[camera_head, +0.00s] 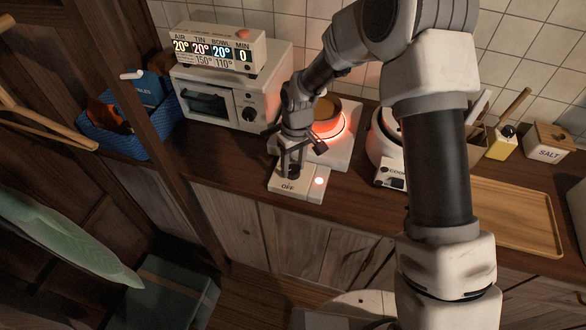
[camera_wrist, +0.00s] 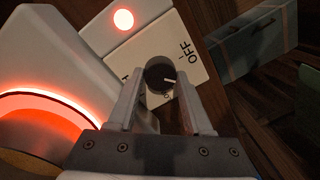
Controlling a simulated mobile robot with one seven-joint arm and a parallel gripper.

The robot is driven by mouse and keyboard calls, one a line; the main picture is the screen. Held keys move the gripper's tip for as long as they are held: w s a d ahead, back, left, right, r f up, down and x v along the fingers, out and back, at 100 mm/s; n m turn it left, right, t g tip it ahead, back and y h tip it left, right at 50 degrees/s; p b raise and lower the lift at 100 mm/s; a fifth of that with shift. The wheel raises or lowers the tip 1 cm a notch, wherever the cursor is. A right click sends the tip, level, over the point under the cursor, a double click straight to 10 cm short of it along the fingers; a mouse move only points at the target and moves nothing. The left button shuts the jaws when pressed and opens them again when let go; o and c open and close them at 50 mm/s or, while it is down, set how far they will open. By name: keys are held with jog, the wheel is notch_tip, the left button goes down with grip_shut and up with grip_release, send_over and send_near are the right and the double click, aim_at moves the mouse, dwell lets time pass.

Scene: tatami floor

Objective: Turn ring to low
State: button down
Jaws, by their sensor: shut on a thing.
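The ring (camera_head: 330,122) glows bright red-orange under a brown-topped pan (camera_head: 322,108) on a white cooker. It also glows at the left of the wrist view (camera_wrist: 72,102). The dark round knob (camera_wrist: 158,74) sits on the cooker's white front panel (camera_wrist: 192,68). Its pale pointer line points to the right in the wrist view. The word OFF is printed beside it; other marks are partly hidden by my fingers. A red lamp (camera_wrist: 123,19) is lit on the panel. My gripper (camera_wrist: 160,84) is shut on the knob, pointing down over the panel in the head view.
A small white oven (camera_head: 215,98) with a display box (camera_head: 215,47) stands left of the cooker. A white cooker marked COOK (camera_head: 390,174) is close on the right, partly behind my arm. A wooden tray (camera_head: 520,215) lies farther right.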

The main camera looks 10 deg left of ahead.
aim_at(298, 169)
jog(key=m+b, duration=0.1)
jog(key=m, duration=0.2)
jog(key=shift+f+m+b, duration=0.1)
jog(key=shift+m+b, duration=0.2)
jog(key=shift+b, duration=0.05)
jog(key=shift+m+t+b, duration=0.3)
jog(key=shift+m+b, duration=0.4)
jog(key=shift+m, duration=1.6)
jog(key=shift+c, duration=1.6)
grip_release()
notch_tip(298, 169, up, 18)
jog(key=d+p, duration=0.1)
jog(key=shift+d+f, duration=0.15)
